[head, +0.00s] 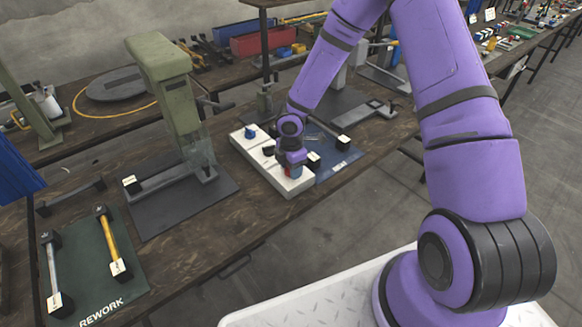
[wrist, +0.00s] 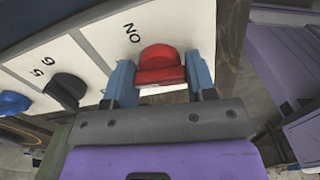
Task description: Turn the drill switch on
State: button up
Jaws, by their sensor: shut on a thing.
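A red knob (wrist: 160,66) with a raised grip sits on a white panel (wrist: 105,45), beside printed letters that look like ON, seen turned round. I take this knob to be the drill switch. My gripper (wrist: 160,82) is shut on it, with one blue finger at each side. In the head view my gripper (head: 293,166) points down at the near end of the white panel (head: 250,148), and the red knob (head: 292,172) is mostly hidden by it. The knob's exact turn is hard to tell.
The panel also has a black knob (wrist: 67,90) and a blue knob (wrist: 14,102). A green press (head: 170,95) stands to the left. A green mat marked REWORK (head: 90,265) holds two handled parts. A blue mat (head: 345,160) with small parts lies just right of the panel.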

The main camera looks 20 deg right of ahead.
jog(key=m, duration=1.2)
jog(key=shift+m, duration=0.4)
dwell(0.3)
jog(key=o, duration=0.9)
jog(key=shift+o, duration=0.2)
jog(key=shift+r, duration=0.1)
notch_tip(320, 180, up, 11)
jog(key=shift+f, duration=0.2)
